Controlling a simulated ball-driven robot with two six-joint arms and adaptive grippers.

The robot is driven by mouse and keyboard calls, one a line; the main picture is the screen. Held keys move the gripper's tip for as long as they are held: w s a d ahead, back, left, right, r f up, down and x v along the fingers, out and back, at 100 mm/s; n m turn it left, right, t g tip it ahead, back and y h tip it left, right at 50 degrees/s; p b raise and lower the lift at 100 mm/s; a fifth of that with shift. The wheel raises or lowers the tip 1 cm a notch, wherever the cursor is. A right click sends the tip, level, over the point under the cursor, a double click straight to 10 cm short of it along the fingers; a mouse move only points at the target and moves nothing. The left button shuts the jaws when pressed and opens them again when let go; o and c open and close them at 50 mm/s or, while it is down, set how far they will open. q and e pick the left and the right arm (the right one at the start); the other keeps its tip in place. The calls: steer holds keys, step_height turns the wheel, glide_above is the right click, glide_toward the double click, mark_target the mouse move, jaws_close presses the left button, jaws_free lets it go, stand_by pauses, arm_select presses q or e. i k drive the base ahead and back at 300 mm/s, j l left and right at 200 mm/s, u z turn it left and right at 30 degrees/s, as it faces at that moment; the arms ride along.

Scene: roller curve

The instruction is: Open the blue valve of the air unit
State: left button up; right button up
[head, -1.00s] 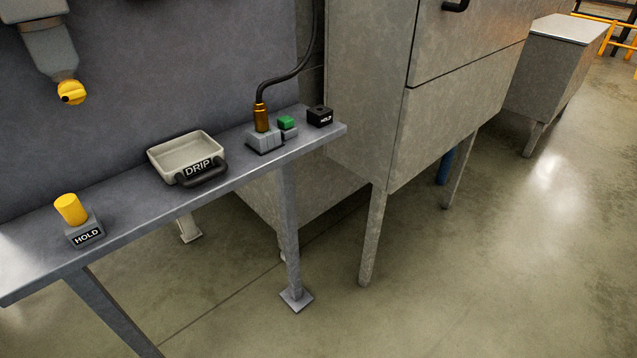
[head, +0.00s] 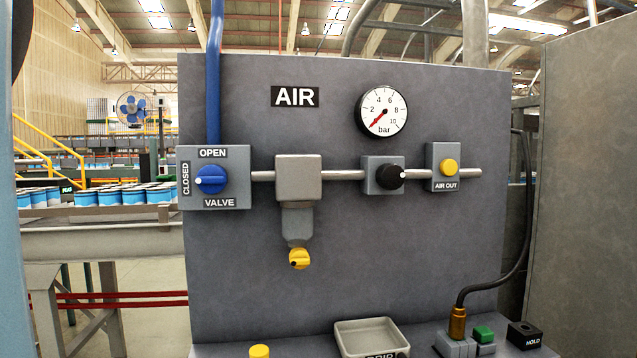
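The air unit is a grey upright panel (head: 400,240) with an AIR label. The blue valve (head: 211,179) is a round knob on a grey box at the panel's left side. CLOSED is printed to its left, OPEN above and VALVE below. A small light mark on the knob's left side faces CLOSED. A blue pipe (head: 215,75) runs up from the box. The pressure gauge (head: 382,111) has a red needle at the low end of its scale. Neither gripper shows in the head view.
A yellow drain knob (head: 299,258) hangs under the grey filter (head: 298,178). A black knob (head: 390,176) and a yellow AIR OUT fitting (head: 449,167) are to the right. A shelf below holds a drip tray (head: 370,336) and a green button (head: 484,334). A grey cabinet (head: 590,200) stands right.

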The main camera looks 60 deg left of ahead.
mark_target(211, 179)
steer(key=u, duration=2.2)
